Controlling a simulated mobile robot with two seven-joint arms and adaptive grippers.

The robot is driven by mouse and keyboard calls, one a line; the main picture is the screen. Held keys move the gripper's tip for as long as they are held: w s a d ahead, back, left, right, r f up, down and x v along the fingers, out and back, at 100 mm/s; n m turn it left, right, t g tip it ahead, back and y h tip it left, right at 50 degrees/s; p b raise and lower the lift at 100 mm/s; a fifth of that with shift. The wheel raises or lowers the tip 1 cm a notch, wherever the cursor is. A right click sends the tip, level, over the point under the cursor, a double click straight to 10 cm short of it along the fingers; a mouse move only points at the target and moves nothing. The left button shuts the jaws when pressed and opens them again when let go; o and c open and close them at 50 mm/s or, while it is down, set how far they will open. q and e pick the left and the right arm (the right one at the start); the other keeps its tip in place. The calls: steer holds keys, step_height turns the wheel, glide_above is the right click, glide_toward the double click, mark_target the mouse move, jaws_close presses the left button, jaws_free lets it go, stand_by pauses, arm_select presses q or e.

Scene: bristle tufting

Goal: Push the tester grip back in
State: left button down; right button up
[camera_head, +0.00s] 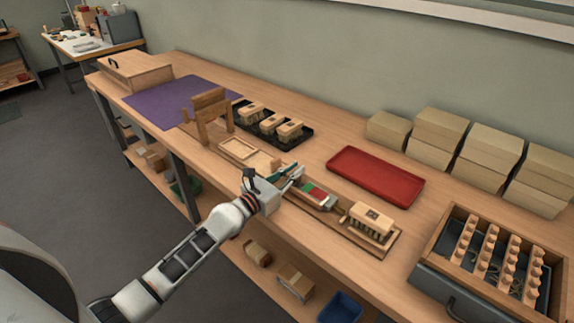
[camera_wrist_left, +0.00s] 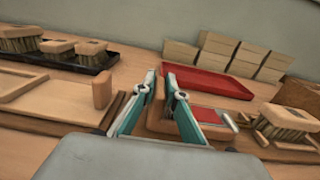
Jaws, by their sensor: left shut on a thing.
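The tester is a long wooden board (camera_head: 387,250) with a red and green gauge strip (camera_head: 316,193) in its middle. A wooden brush (camera_head: 372,222), bristles down, sits at its right end; the brush also shows in the left wrist view (camera_wrist_left: 287,121). My left gripper (camera_head: 292,172) is over the left part of the tester. In the left wrist view my left gripper (camera_wrist_left: 167,100) is shut on the brown tester grip (camera_wrist_left: 158,112), an upright block between the teal fingers, beside the gauge strip (camera_wrist_left: 210,115). The fingers partly hide the grip. My right gripper is not in view.
A red tray (camera_head: 376,177) lies empty behind the tester. A black tray (camera_head: 262,132) holds several brushes. A wooden stand (camera_head: 211,112) is by a purple mat (camera_head: 150,101). Stacked boxes (camera_head: 440,130) line the wall. A divided crate (camera_head: 490,260) stands at right.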

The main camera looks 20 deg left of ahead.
arm_select(q)
steer(key=shift+s+d+r, duration=0.15)
steer(key=shift+d, duration=0.3)
steer(key=shift+s+d+r, duration=0.1)
steer(key=shift+s+d, duration=0.05)
steer(key=shift+d, duration=0.25)
steer(key=shift+s+d+f, duration=0.15)
steer(key=shift+d+f, duration=0.1)
steer(key=shift+d, duration=0.15)
steer(key=c, duration=2)
jaws_free()
steer(key=shift+c, duration=0.2)
steer(key=shift+s+a, duration=0.25)
steer(key=shift+s, duration=0.15)
steer(key=v, duration=1.1)
steer(key=shift+s, duration=0.1)
